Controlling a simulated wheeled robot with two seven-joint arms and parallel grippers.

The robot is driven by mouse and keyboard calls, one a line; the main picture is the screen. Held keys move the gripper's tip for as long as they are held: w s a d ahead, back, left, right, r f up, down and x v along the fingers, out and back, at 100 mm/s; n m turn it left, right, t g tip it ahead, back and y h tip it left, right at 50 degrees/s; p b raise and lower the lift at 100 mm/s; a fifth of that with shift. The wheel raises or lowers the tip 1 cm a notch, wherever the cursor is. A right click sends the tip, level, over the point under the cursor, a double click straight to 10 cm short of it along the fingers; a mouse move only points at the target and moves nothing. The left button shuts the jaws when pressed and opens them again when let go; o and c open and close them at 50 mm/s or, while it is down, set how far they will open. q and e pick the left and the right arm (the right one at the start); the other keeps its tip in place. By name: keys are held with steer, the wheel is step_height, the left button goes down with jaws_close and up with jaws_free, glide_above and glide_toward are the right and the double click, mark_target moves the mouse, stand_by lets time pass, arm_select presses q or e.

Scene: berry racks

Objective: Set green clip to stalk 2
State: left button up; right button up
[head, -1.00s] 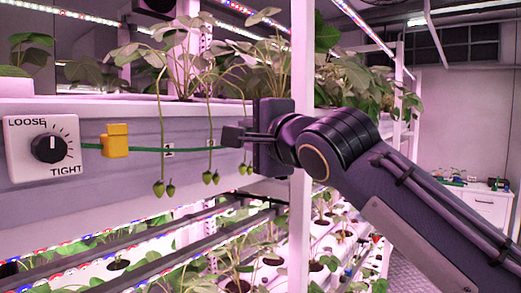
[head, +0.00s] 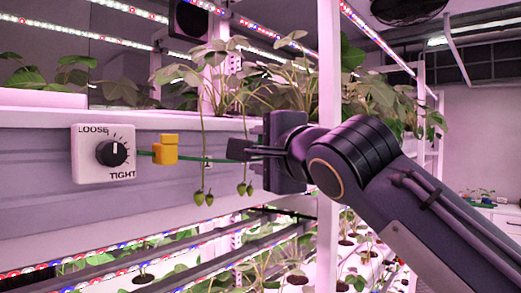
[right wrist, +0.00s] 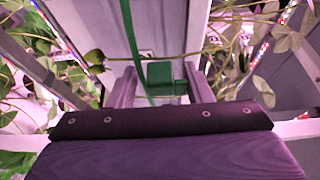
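The green clip (right wrist: 160,78) sits on the green line (right wrist: 138,35) in the right wrist view, between the two fingers of my right gripper (right wrist: 161,80). A gap shows at the clip's left side; the right finger is close to it. In the head view my right gripper (head: 240,150) is at the trough's front, its fingertips by the second hanging stalk (head: 245,120), and the clip is hidden there. The first stalk (head: 202,125) hangs further left with green berries (head: 204,197). My left gripper is out of view.
A yellow clip (head: 165,150) sits on the line beside the LOOSE/TIGHT dial (head: 112,153), whose pointer is up and right. The trough wall (head: 40,170) runs behind. A pale post (head: 328,120) stands by my right arm. Lower racks with plants lie below.

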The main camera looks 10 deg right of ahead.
steer(key=b+v, duration=0.2)
steer(key=v, duration=0.6)
steer(key=shift+w, duration=0.1)
stand_by(0.3)
steer(key=s+d+f+n+g+h, duration=0.1)
steer(key=d+f+n+g, duration=0.15)
steer(key=f, duration=0.75)
steer(key=s+d+f+n+g+h, duration=0.1)
steer(key=d+f+n+g, duration=0.2)
steer(key=f, duration=0.7)
steer(key=s+d+f+n+g+h, duration=0.1)
steer(key=s+d+f+n+g, duration=0.2)
steer(key=f, duration=0.8)
steer(key=s+f+n+g, duration=0.1)
steer(key=s+f, duration=0.3)
steer(key=f, duration=0.3)
steer(key=s+f+n+g+y, duration=0.1)
steer(key=s+f+n, duration=0.1)
steer(key=s+f, duration=0.2)
steer(key=s+f+n+g+y, duration=0.1)
steer(key=s+f, duration=0.3)
steer(key=f, duration=0.6)
steer(key=shift+d+f+n, duration=0.3)
steer(key=shift+d+n, duration=0.05)
steer(key=shift+d, duration=0.1)
